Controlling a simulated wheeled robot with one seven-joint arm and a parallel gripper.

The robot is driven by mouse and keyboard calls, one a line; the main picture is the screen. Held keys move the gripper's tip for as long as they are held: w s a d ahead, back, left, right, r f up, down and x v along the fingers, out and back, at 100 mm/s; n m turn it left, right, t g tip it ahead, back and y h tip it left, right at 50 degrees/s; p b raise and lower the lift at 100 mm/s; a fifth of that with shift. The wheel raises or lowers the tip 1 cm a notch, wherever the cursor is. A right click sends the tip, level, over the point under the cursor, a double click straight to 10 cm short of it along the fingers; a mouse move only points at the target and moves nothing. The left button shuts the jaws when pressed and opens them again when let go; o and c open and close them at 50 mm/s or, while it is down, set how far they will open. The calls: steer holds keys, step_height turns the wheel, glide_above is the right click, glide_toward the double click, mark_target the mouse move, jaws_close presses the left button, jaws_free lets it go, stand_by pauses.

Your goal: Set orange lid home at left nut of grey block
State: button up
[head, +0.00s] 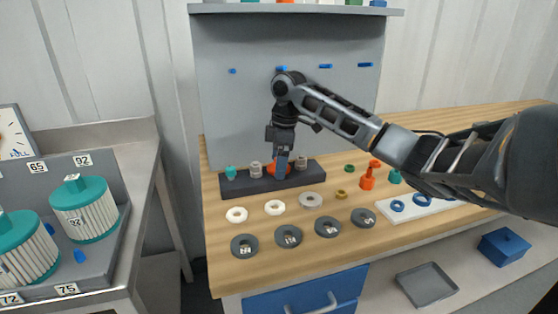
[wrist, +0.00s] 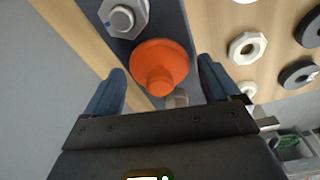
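The orange lid (head: 278,170) is at the dark grey block (head: 240,187), between two grey nuts. In the wrist view the lid (wrist: 160,65) shows a wide round flange with a narrower knob. I cannot tell whether it is seated on a nut. The left nut (head: 256,169) and right nut (head: 302,163) stand on the block. One nut (wrist: 122,18) is clear in the wrist view; a metallic piece (wrist: 181,98) is mostly hidden by my gripper. My gripper (wrist: 163,68) is open, one finger on each side of the lid, with gaps visible.
A teal piece (head: 230,172) stands at the block's left end. White rings (head: 275,207) and dark grey rings (head: 288,236) lie in front. Another orange piece (head: 367,179) and a white tray (head: 440,207) with blue rings are to the right. A grey panel (head: 225,110) rises behind.

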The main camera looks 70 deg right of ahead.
steer(key=shift+o, duration=0.8)
steer(key=r, duration=0.7)
steer(key=shift+s+d+r, duration=0.25)
steer(key=shift+s+r, duration=0.15)
